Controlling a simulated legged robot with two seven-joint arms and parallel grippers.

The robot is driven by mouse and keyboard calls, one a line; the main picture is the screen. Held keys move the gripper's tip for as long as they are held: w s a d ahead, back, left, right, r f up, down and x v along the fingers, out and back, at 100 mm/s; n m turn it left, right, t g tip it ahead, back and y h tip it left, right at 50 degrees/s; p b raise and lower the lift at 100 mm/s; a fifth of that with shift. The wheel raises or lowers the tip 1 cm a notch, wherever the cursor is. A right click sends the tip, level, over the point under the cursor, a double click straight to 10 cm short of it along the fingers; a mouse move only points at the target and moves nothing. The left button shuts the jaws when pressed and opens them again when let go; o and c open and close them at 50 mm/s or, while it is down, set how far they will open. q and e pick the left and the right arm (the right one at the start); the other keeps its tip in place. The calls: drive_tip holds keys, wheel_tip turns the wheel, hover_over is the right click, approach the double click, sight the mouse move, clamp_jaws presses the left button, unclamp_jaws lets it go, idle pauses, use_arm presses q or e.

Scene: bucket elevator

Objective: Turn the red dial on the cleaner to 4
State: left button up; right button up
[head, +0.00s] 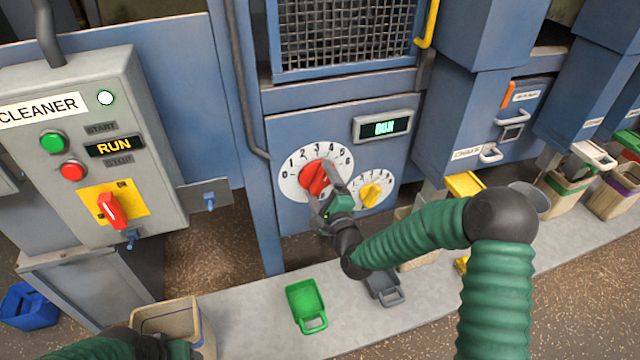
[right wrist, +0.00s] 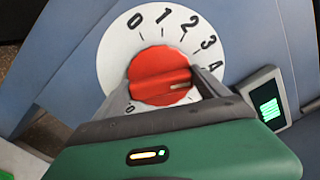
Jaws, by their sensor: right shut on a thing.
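The red dial (head: 315,178) sits on a white round scale with numerals 0 to 6, on the blue cleaner panel (head: 285,130). My right gripper (head: 325,195) is at the dial, shut on it. In the right wrist view, the dial (right wrist: 158,72) lies between the fingers of the gripper (right wrist: 165,95). A white mark shows on the right side of its ridge, below the numeral 4. A finger covers the scale beyond the mark, so the exact number pointed at cannot be told. Part of my left arm shows at the bottom left, without its gripper.
A smaller yellow dial (head: 372,194) is just right of the gripper. A lit display (head: 385,128) is above it. The CLEANER control box (head: 100,150) stands left, with a red switch (head: 112,210). A green scoop (head: 306,304) lies on the ledge below.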

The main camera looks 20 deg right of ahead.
drive_tip(key=shift+s+d+f, duration=0.1)
drive_tip(key=shift+f, duration=0.3)
drive_tip(key=o, duration=1.2)
drive_tip(key=shift+o, duration=0.3)
drive_tip(key=shift+d+r, duration=0.1)
drive_tip(key=s+p, duration=0.8)
drive_tip(key=s, duration=0.8)
drive_tip(key=shift+s+d, duration=0.3)
drive_tip(key=shift+s, duration=0.05)
